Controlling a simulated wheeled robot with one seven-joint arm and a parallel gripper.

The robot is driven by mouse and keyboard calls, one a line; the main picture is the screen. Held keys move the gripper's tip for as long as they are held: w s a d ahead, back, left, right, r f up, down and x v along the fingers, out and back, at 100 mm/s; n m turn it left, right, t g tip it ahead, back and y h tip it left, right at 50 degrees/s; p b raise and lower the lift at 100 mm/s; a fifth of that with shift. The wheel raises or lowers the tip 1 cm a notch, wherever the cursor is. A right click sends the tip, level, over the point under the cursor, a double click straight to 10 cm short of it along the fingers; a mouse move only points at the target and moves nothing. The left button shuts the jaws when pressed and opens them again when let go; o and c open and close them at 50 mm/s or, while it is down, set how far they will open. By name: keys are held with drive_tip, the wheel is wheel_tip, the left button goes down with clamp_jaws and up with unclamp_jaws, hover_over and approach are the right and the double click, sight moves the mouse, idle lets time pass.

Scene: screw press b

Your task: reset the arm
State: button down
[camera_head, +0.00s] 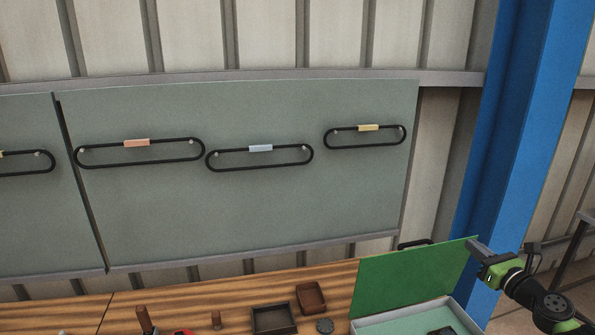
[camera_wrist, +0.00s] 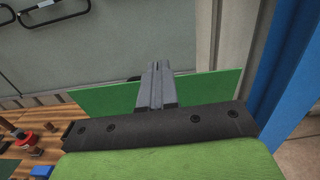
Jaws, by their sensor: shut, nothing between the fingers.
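My gripper (camera_head: 475,248) is at the lower right in the head view, at the upper right corner of a raised green lid. In the wrist view my gripper (camera_wrist: 158,68) has its two grey fingers together with nothing between them. The fingers point toward the wall panel, and the green lid (camera_wrist: 110,100) shows behind them on both sides. In the head view the green lid (camera_head: 405,280) stands up at the back of an open box (camera_head: 462,318). Whether the fingers touch the lid I cannot tell.
A grey-green wall panel (camera_head: 260,205) holds several black loops with coloured tags. A blue post (camera_head: 510,130) rises behind my arm.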

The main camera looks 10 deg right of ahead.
drive_tip(key=w+a+f+n+g+y, duration=0.25)
drive_tip(key=a+n, duration=0.25)
drive_tip(key=a, duration=0.4)
drive_tip(key=w+a+f+n+g+y+b, duration=0.1)
drive_tip(key=a+n+g, duration=0.25)
drive_tip(key=a, duration=0.45)
drive_tip(key=w+a+f+n+g+y, duration=0.1)
drive_tip(key=a+n+g, duration=0.1)
drive_tip(key=a+n, duration=0.5)
drive_tip(key=s+a+f+n+g+h+b, duration=0.15)
drive_tip(key=s+a+n+g, duration=0.3)
drive_tip(key=a, duration=0.65)
drive_tip(key=s+a+r+n+h, duration=0.1)
drive_tip(key=s+n, duration=0.4)
drive_tip(key=s, duration=0.5)
drive_tip(key=s+a+r+n+h+b, duration=0.1)
drive_tip(key=s+a+n, duration=0.1)
drive_tip(key=s+n, duration=0.3)
drive_tip(key=s+a+r+n+h+b, duration=0.1)
drive_tip(key=s+n, duration=0.4)
drive_tip(key=s, duration=0.9)
drive_tip(key=shift+s+a+h, duration=0.3)
drive_tip(key=shift+a+h, duration=0.2)
drive_tip(key=shift+a, duration=0.35)
drive_tip(key=shift+s+d, duration=0.1)
